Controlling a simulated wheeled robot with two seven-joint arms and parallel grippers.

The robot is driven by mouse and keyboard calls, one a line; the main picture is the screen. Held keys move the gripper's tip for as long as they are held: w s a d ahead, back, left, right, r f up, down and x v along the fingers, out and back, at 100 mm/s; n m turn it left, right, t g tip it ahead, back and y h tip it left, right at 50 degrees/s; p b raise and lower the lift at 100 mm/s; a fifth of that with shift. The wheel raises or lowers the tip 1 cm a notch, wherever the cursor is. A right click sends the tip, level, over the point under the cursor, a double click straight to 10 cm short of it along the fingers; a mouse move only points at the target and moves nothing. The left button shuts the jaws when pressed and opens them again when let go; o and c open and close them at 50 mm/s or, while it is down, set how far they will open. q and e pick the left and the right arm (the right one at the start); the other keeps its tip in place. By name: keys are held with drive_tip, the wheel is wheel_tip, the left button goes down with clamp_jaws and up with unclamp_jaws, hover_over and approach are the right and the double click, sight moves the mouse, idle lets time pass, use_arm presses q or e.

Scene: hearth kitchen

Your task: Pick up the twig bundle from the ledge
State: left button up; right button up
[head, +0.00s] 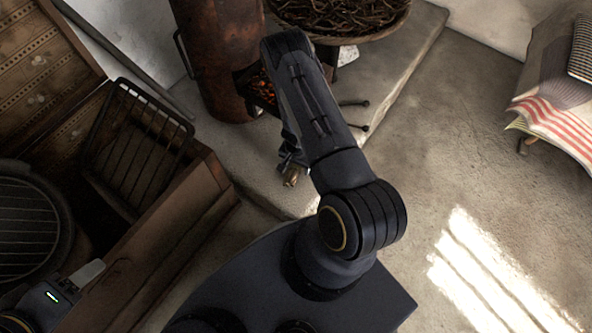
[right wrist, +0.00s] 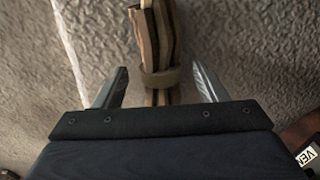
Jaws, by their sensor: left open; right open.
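The twig bundle (right wrist: 157,35) is a sheaf of brown sticks tied with a tan band. In the right wrist view it lies on the rough grey ledge (right wrist: 230,40), its banded end between my right gripper's two fingers. My right gripper (right wrist: 158,82) is open, with a gap on each side of the bundle. In the head view a small end of the bundle (head: 292,178) shows below the right gripper (head: 288,160); my arm hides the rest. My left gripper (head: 85,275) is at the lower left, away from the bundle, only partly in view.
A rusty stove (head: 222,60) with glowing embers stands on the ledge (head: 400,60). A wide basket of twigs (head: 340,15) is beside it. A wooden chest (head: 180,215) with a wire rack (head: 138,150) is at left. Floor at right is clear up to a striped cloth (head: 560,110).

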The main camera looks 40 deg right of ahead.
drive_tip(key=shift+f, duration=0.85)
drive_tip(key=c, duration=1.1)
drive_tip(key=shift+o, duration=0.2)
drive_tip(key=shift+r, duration=0.1)
drive_tip(key=shift+r, duration=0.1)
